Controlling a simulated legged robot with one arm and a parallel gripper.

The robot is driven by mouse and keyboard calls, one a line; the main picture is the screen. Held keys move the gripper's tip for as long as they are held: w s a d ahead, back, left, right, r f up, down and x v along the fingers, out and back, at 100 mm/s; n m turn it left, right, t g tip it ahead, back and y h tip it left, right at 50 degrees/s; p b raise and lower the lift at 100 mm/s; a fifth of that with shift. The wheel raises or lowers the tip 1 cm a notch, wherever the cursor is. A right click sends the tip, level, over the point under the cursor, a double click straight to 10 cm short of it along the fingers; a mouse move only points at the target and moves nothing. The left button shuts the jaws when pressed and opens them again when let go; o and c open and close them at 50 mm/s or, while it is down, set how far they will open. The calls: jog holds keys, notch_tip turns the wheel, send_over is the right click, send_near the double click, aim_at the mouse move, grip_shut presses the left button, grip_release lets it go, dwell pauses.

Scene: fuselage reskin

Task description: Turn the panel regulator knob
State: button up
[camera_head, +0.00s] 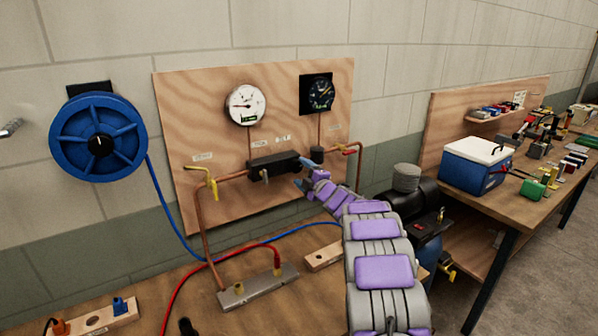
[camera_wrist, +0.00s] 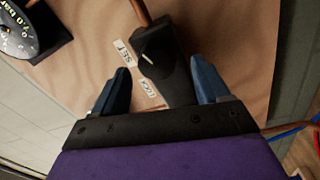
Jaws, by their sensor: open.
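The regulator is a black block (camera_head: 272,165) on the plywood panel (camera_head: 215,105). Its round black knob (camera_wrist: 155,48) with a pale pointer mark shows in the wrist view, facing the camera. Labels reading SET (camera_wrist: 126,53) and apparently LOCK lie beside the block. My gripper (camera_wrist: 160,68) is open, with one blue finger on each side of the block. The fingertips stop short of the knob, and no contact shows. In the head view my gripper (camera_head: 304,182) is at the block's right end, and the knob cannot be made out there.
A white gauge (camera_head: 246,105) and a black gauge (camera_head: 318,93) sit above the regulator. Copper pipes, a yellow-handled valve (camera_head: 206,180) and a red-handled valve (camera_head: 349,150) flank it. A blue hose reel (camera_head: 98,137) hangs left. A metal manifold (camera_head: 255,289) lies on the bench below.

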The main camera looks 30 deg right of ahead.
jog(key=s+p, duration=0.1)
jog(key=s, duration=1.3)
jog(key=shift+d+f+p, duration=0.25)
jog(key=shift+f+p, duration=0.1)
jog(key=shift+f, duration=0.1)
jog(key=shift+r, duration=0.1)
jog(key=s+a+f+m+g, duration=0.1)
jog(key=s+a+m+g, duration=0.4)
jog(key=s+a, duration=0.7)
jog(key=s+a+f+m+g, duration=0.2)
jog(key=s+a+m+g, duration=0.3)
jog(key=s, duration=1.4)
jog(key=s+a+f+m+g, duration=0.1)
jog(key=s+a+m+g, duration=0.4)
jog(key=s+a+g, duration=0.5)
jog(key=s+a, duration=0.5)
jog(key=a, duration=0.4)
jog(key=shift+s+f+m+h, duration=0.15)
jog(key=shift+f+m+h, duration=0.15)
dwell(0.3)
